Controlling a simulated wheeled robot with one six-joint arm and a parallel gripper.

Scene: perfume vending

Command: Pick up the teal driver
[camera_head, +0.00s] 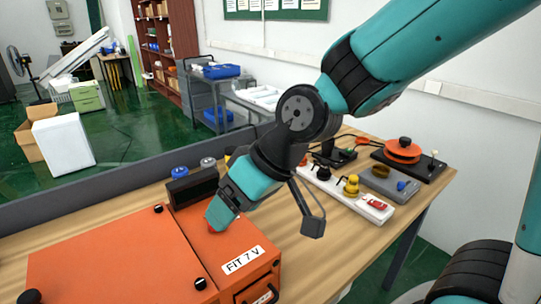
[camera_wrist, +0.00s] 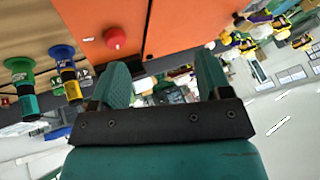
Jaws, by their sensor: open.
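My gripper (camera_head: 224,211) hangs above the orange box marked "FIT 7 V" (camera_head: 226,240) in the head view. In the wrist view my gripper (camera_wrist: 164,72) shows two teal fingers spread apart with nothing held between them. At the left of the wrist view is a driver-like piece with a green collar and a teal lower part (camera_wrist: 29,106). A similar piece with a blue collar and yellow bands (camera_wrist: 69,80) is beside it. Both are off to the left of my fingers. I cannot clearly pick out the teal driver in the head view.
A red knob (camera_wrist: 115,38) sits on the orange box near my fingers. Blue-topped pieces (camera_head: 180,172) stand behind the box. A white strip with buttons (camera_head: 345,190) and an orange-topped device (camera_head: 403,150) lie to the right. Bare wood (camera_head: 325,262) shows at the front right.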

